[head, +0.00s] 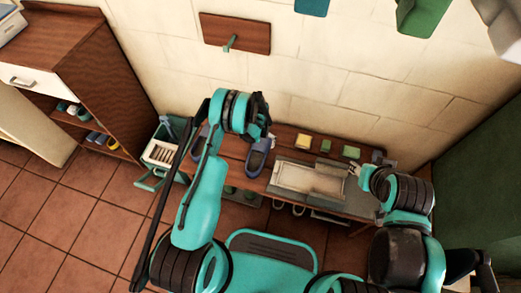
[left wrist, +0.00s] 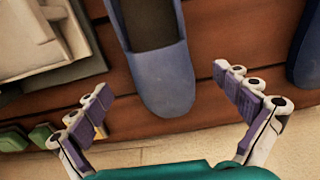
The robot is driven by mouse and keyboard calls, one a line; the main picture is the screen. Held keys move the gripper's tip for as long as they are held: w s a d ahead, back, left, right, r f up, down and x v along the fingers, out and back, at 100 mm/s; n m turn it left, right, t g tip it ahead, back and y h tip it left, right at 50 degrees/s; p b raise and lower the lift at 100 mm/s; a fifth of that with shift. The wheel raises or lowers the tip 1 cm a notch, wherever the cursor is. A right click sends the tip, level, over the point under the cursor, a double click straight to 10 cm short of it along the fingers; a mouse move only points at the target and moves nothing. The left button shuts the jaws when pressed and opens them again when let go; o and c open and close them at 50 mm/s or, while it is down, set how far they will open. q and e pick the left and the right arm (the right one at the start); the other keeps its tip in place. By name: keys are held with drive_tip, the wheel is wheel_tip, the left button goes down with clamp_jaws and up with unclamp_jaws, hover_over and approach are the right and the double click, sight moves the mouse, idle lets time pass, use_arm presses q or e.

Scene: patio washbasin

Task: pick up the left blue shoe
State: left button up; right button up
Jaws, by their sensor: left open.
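Two blue shoes lie on the brown slatted wooden bench (head: 231,146). One blue shoe (head: 259,158) is beside the basin; the other (head: 200,138) is farther left, partly hidden by my left arm. In the left wrist view the shoe beside the basin (left wrist: 164,75) lies between the spread fingers of my left gripper (left wrist: 163,82), with its rounded end towards the wall. I see no clear finger contact. The other shoe (left wrist: 307,50) is cut off at the right edge. My left gripper is open and empty. My right gripper (head: 354,169) is by the basin's right end, too small to read.
The pale basin (head: 308,178) is right of the shoes. A yellow block (head: 303,141) and green blocks (head: 325,146) lie behind it near the wall. A teal-framed crate (head: 160,153) stands left. A wooden shelf (head: 92,80) holds more footwear.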

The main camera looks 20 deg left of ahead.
sight(259, 145)
use_arm(q)
wheel_tip(259, 145, down, 5)
drive_tip(key=b, duration=0.2)
drive_tip(key=shift+f+b, duration=0.1)
drive_tip(key=shift+b, duration=0.25)
drive_tip(key=c, duration=1.4)
drive_tip(key=shift+c, duration=0.2)
